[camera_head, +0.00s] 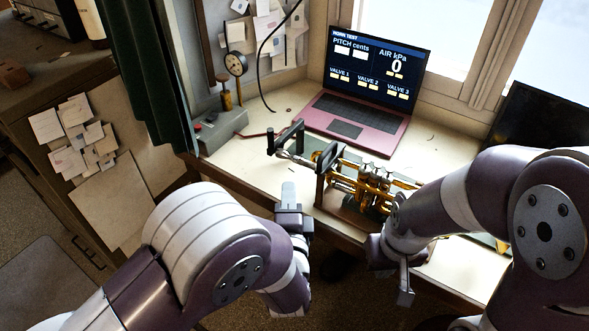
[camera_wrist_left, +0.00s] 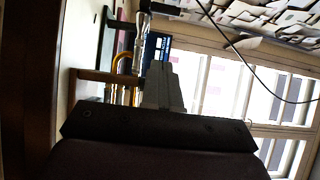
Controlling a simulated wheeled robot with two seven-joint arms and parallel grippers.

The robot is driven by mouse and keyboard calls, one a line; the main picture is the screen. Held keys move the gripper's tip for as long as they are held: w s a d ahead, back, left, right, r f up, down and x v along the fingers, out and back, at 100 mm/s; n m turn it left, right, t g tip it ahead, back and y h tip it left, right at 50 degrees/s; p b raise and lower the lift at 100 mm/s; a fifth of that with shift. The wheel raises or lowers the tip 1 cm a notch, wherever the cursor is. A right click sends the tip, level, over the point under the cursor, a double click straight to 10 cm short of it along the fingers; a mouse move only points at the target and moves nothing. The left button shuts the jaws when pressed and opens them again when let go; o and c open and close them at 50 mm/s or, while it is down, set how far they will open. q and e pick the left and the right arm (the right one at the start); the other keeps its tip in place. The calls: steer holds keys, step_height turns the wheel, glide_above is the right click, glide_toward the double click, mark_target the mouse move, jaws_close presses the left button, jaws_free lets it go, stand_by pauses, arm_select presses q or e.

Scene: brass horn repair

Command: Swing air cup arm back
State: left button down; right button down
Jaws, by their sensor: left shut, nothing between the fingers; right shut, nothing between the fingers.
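The brass horn (camera_head: 372,187) lies in a dark stand on the bench, its valves near the middle. A black arm with an upright handle (camera_head: 286,138), which looks like the air cup arm, stands at the horn's left, mouthpiece end. Whether it touches the mouthpiece, I cannot tell. My left gripper (camera_head: 288,192) is shut and empty, below and apart from the black arm, at the bench's front edge. In the left wrist view my left gripper (camera_wrist_left: 161,82) points toward the horn's silver end (camera_wrist_left: 139,35). My right gripper (camera_head: 405,289) is shut and empty, low in front of the bench.
A laptop (camera_head: 364,98) behind the horn reads AIR kPa 0. A grey box (camera_head: 220,130) with a cable and a round gauge (camera_head: 236,64) stand at the back left. A dark screen (camera_head: 545,125) is at the right. The bench left of the horn is fairly clear.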

arm_select(q)
steer(key=shift+w+a, duration=0.1)
steer(key=shift+w, duration=0.1)
steer(key=w, duration=0.4)
steer(key=w+a, duration=0.1)
steer(key=w, duration=0.7)
steer(key=shift+w+a+r+p, duration=0.1)
steer(key=shift+a+p, duration=0.25)
steer(key=shift+p, duration=0.05)
steer(key=shift+w+a, duration=0.3)
